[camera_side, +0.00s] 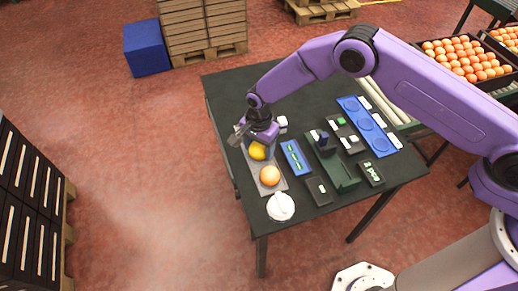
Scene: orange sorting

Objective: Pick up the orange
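An orange (269,175) lies on a grey strip-shaped tray (280,187) near the left edge of the dark table. A second round fruit, more yellow (257,152), sits behind it on the same tray, right below my gripper. My gripper (259,144) points down at the far part of the tray, over or touching the yellow fruit. Its fingertips are hard to make out, so I cannot tell whether they are open or closed on the fruit. The nearer orange stands clear of my gripper.
A white rounded object (281,207) stands at the table's near corner. Right of the tray are a blue panel with green marks (296,157), a dark green device (345,178) and a blue tray with round recesses (366,125). Crates of oranges (466,60) stand back right. The table's far left is bare.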

